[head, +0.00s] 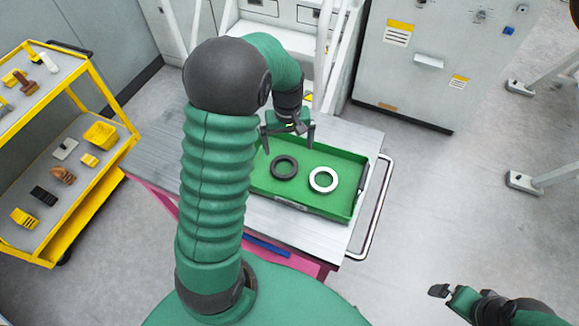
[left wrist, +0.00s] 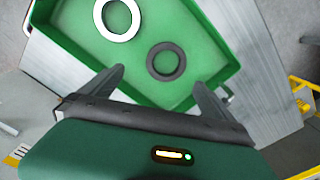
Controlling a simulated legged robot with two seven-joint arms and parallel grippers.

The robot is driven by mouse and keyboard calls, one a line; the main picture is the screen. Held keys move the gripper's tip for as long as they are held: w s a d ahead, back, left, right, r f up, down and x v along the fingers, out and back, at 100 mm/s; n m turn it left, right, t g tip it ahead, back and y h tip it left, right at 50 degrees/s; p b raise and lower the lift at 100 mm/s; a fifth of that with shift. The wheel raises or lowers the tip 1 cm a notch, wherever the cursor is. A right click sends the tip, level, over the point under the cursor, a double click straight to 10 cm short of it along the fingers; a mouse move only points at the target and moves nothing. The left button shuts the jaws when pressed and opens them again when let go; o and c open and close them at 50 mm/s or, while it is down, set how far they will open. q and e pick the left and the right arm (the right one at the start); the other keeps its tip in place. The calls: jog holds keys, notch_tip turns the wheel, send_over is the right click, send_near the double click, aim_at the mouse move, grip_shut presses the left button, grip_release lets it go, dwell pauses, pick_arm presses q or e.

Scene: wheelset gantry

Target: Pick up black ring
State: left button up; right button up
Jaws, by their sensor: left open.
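The black ring (head: 284,167) lies flat in a shallow green tray (head: 329,207), left of a white ring (head: 323,180). My left gripper (head: 288,140) is open and empty above the tray's back left part, near the black ring and apart from it. In the left wrist view the black ring (left wrist: 166,61) lies beyond my open left fingertips (left wrist: 160,78), and the white ring (left wrist: 117,19) is to its upper left. My right gripper (head: 440,291) shows at the lower right, away from the tray; its jaw state is unclear.
The tray stands on a grey cart (head: 160,155) with a metal handle (head: 374,215) at its right. A yellow shelf trolley (head: 95,205) with small parts stands at the left. A grey cabinet (head: 415,75) stands behind.

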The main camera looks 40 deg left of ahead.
pick_arm(q)
send_over(285, 169)
jog(key=f, duration=0.5)
jog(key=shift+a+f, duration=0.3)
jog(key=shift+f, duration=0.1)
jog(key=f, duration=0.4)
jog(key=shift+d+p, duration=0.2)
jog(key=shift+p, duration=0.2)
jog(key=shift+d+f, duration=0.15)
jog(key=shift+d, duration=0.05)
jog(key=shift+s+d, duration=0.1)
jog(key=shift+d, duration=0.1)
jog(key=shift+c, duration=1.4)
jog(key=shift+a, duration=0.45)
jog(key=c, duration=1.2)
jog(key=shift+d, duration=0.15)
jog(key=shift+c, duration=0.2)
pick_arm(e)
jog(key=shift+s+a+r, duration=0.45)
jog(key=shift+a+r, duration=0.1)
jog(key=shift+r, duration=0.05)
